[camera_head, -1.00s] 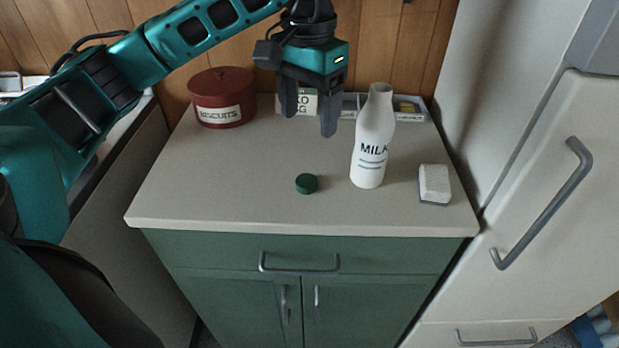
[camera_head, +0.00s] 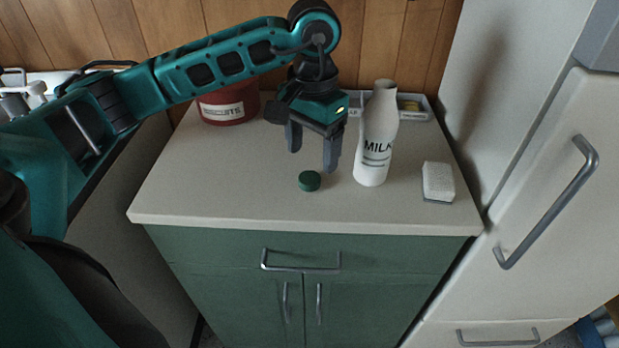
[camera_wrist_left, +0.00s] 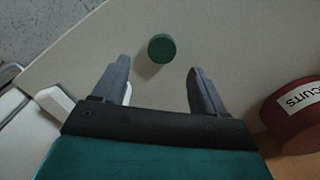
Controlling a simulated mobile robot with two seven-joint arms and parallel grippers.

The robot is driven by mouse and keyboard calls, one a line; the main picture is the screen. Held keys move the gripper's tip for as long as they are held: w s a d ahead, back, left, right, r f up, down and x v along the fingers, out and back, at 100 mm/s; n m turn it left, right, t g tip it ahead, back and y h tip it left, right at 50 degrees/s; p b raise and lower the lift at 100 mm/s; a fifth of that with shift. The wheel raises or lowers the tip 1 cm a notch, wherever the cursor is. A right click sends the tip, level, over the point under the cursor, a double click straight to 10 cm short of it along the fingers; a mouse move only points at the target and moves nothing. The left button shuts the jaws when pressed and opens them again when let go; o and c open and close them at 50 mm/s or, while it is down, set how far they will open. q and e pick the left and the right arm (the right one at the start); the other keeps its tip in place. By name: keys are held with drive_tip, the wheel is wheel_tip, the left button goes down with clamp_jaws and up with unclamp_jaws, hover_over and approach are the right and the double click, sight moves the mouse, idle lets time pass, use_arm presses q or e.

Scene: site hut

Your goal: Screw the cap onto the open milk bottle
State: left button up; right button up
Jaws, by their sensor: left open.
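The white milk bottle (camera_head: 376,140) stands upright and uncapped on the counter. The small round green cap (camera_head: 309,181) lies on the counter to the left of the bottle. My left gripper (camera_head: 311,160) points down, open and empty, above the counter, behind the cap and left of the bottle. In the left wrist view the cap (camera_wrist_left: 161,48) lies ahead of the open fingertips (camera_wrist_left: 160,65), roughly midway between them. The cap is apart from both fingers. My right gripper is not in view.
A red biscuit tin (camera_head: 229,104) stands at the back left. A white sponge-like block (camera_head: 438,181) lies right of the bottle. A grey tray (camera_head: 412,112) sits at the back, partly hidden. A tall pale fridge (camera_head: 530,170) bounds the right side. The front left counter is clear.

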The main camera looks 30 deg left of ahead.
sight(310, 177)
use_arm(q)
wheel_tip(310, 177, down, 4)
drive_tip(key=shift+s+a+f, duration=0.1)
drive_tip(key=shift+s+f, duration=0.05)
drive_tip(key=shift+f, duration=0.5)
drive_tip(key=shift+c, duration=0.4)
drive_tip(key=c, duration=1)
drive_tip(key=shift+c, duration=0.2)
drive_tip(key=shift+r, duration=0.1)
